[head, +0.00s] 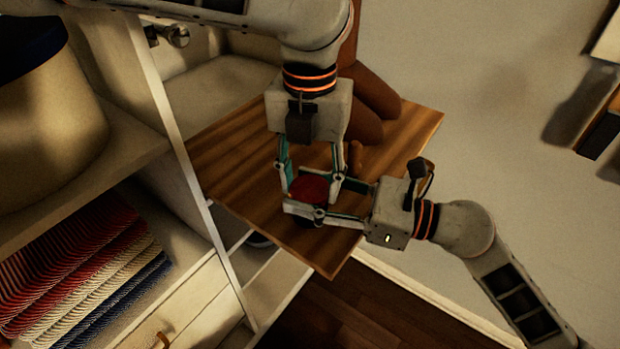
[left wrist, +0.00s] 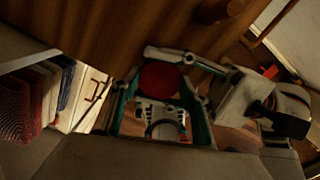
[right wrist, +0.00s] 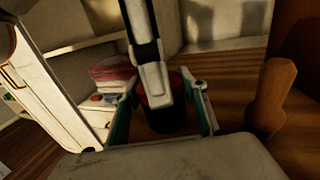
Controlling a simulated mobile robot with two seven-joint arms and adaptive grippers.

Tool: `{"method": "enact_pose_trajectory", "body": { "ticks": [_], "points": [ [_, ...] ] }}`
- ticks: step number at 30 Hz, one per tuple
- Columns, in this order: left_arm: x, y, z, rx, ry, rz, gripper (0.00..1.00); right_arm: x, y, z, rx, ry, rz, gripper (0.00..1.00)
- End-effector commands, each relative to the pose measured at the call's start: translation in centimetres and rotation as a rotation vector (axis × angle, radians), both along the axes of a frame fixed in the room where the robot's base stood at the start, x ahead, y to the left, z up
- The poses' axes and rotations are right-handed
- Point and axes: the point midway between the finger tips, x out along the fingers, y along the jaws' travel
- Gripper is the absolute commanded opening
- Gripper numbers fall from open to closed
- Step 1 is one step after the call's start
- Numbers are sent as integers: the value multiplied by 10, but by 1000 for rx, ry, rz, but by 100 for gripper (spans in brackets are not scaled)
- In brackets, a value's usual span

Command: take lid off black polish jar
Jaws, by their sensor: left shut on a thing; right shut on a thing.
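The polish jar has a round dark red lid (head: 309,189) and a dark body (right wrist: 167,118), near the front corner of a wooden board. The lid shows from above in the left wrist view (left wrist: 158,80). My left gripper (head: 310,185) comes from the top of the head view, its fingers on either side of the lid and shut on it. My right gripper (head: 333,202) comes from the right, its fingers around the jar body and shut on it. The fingers cross closely and partly hide the jar. The lid appears to be on the jar; any gap is hidden.
The wooden board (head: 412,140) has a brown object (head: 375,95) standing at its back and a small brown peg (head: 355,160) near the jar. Shelves with folded striped cloth (head: 75,270) are at the left. The board's right side is clear.

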Motion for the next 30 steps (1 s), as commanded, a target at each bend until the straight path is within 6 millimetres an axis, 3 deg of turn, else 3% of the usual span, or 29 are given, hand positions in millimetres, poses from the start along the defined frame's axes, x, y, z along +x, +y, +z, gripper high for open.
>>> {"method": "enact_pose_trajectory", "body": {
  "ticks": [21,22,24,30],
  "points": [
    [0,1,0,3,-1,-6,18,1,-1,-1,-3,2,-1,0],
    [0,1,0,3,-1,-5,47,1,-1,-1,-3,2,-1,0],
    [0,1,0,2,-1,-5,61,1,-1,-1,-3,2,-1,0],
    [0,0,0,2,-1,-4,61,0,0,-1,-2,2,-1,0]
  ]
}}
